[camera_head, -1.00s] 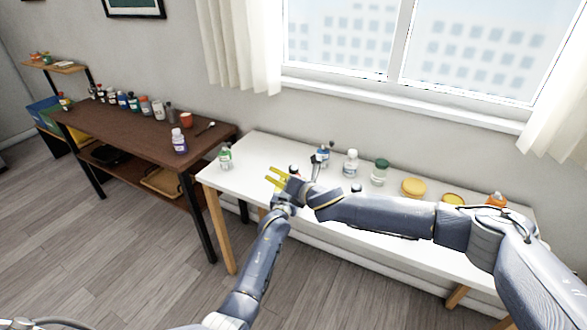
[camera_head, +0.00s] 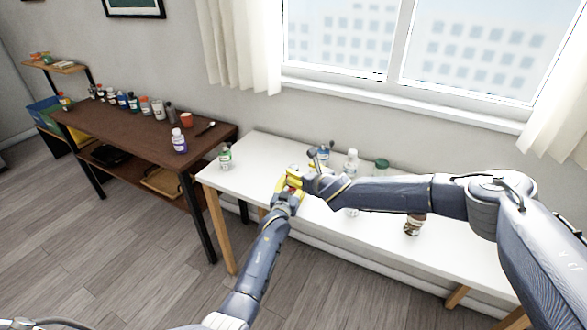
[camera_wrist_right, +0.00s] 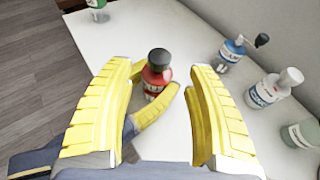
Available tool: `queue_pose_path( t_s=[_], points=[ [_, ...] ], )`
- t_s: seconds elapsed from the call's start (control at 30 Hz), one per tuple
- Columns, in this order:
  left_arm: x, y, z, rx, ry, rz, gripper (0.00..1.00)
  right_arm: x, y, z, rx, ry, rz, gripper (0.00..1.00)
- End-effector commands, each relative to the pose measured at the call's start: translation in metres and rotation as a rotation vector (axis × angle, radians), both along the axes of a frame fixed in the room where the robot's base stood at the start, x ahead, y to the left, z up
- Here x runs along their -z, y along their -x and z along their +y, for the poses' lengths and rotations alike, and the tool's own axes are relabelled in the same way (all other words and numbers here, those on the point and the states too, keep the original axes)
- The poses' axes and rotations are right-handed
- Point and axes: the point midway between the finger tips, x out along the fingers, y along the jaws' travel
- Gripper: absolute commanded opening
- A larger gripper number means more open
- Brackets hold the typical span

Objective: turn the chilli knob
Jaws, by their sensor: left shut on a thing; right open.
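The chilli bottle (camera_wrist_right: 154,84) is small and red with a white-lettered label. Its black knob-like cap (camera_wrist_right: 159,58) faces up in the right wrist view. My left gripper (camera_head: 288,191) is shut on the bottle's body; its yellow fingers lie on either side of it. My right gripper (camera_wrist_right: 160,72) is open, its two yellow fingers spread to the left and right of the cap, with gaps visible on both sides. In the head view the right gripper (camera_head: 298,174) is close beside the left one, and the bottle is mostly hidden there.
The white table (camera_head: 245,160) has free room at its left end near a green-labelled bottle (camera_head: 225,157).

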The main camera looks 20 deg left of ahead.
Motion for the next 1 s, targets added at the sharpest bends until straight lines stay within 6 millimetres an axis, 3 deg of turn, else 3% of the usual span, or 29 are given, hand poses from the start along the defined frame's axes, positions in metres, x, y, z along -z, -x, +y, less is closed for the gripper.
queue_pose_path(
  t_s=[0.6, 1.0],
  points=[
    [0.0, 0.0, 0.0, 0.0, 0.0, 0.0, 0.16, 0.024, -0.043, 0.038, 0.002, -0.001, 0.001, 0.56],
    [0.0, 0.0, 0.0, 0.0, 0.0, 0.0, 0.16, 0.028, -0.051, 0.045, 0.001, -0.001, 0.001, 0.56]
  ],
)
